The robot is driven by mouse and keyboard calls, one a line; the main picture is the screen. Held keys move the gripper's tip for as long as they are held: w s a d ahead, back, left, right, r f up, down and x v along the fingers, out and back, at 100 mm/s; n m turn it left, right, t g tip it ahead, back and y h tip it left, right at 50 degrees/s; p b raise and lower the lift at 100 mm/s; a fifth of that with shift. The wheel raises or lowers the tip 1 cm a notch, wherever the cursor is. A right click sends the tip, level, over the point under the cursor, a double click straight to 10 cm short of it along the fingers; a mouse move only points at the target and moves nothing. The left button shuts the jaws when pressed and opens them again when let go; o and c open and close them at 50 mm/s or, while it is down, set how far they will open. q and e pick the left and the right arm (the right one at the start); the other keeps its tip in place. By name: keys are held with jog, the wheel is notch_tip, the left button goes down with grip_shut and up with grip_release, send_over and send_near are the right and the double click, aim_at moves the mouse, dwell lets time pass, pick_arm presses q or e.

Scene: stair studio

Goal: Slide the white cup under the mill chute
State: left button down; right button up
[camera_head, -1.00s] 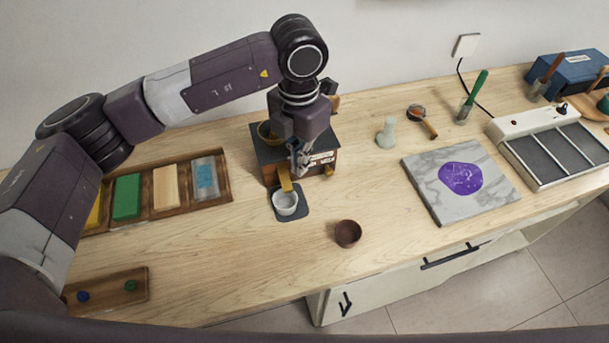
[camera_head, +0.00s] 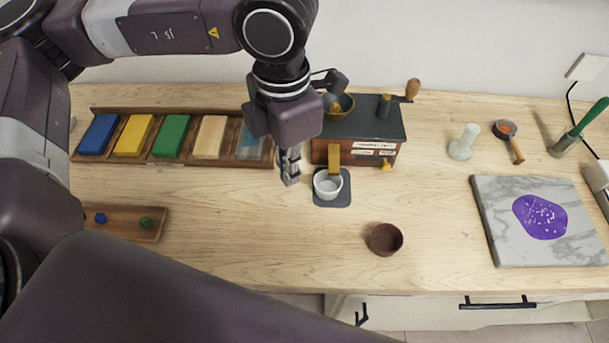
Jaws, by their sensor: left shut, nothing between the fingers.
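The white cup (camera_head: 327,187) stands upright on a dark grey pad (camera_head: 338,201) in front of the mill (camera_head: 364,128). The mill is a dark-topped wooden box with a brass bowl and a wooden crank knob. Its yellow chute (camera_head: 334,158) slopes down from the front, and its lower end is above the back part of the cup. My left gripper (camera_head: 290,178) is shut and empty, just left of the cup and chute, apart from the cup as far as I can tell. My right gripper is not in view.
A wooden tray of coloured blocks (camera_head: 84,156) lies at the back left. A small brown bowl (camera_head: 386,239) stands front right of the cup. A marble slab (camera_head: 489,228) and a glass piece (camera_head: 464,142) are to the right.

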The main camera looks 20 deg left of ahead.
aim_at(319, 194)
pick_arm(q)
notch_tip(319, 194, down, 9)
jog(key=shift+r+p, duration=0.2)
jog(key=shift+p, duration=0.7)
jog(key=shift+w+d+p, duration=0.75)
jog(key=shift+w+d, duration=0.25)
jog(key=shift+w, duration=0.2)
jog(key=shift+w+d+f, duration=0.15)
jog(key=shift+w+d, duration=0.2)
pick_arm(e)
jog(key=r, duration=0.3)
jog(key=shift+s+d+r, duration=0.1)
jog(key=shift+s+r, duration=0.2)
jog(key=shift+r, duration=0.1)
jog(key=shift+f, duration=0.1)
pick_arm(q)
jog(key=shift+w+d+f+b, duration=0.2)
jog(key=shift+w+d+b, duration=0.15)
jog(key=shift+b, duration=0.25)
jog(key=shift+w+d+b, duration=0.35)
jog(key=shift+w+b, duration=0.15)
jog(key=shift+b, duration=0.15)
jog(key=shift+w+d+r, duration=0.1)
jog(key=shift+r, duration=0.1)
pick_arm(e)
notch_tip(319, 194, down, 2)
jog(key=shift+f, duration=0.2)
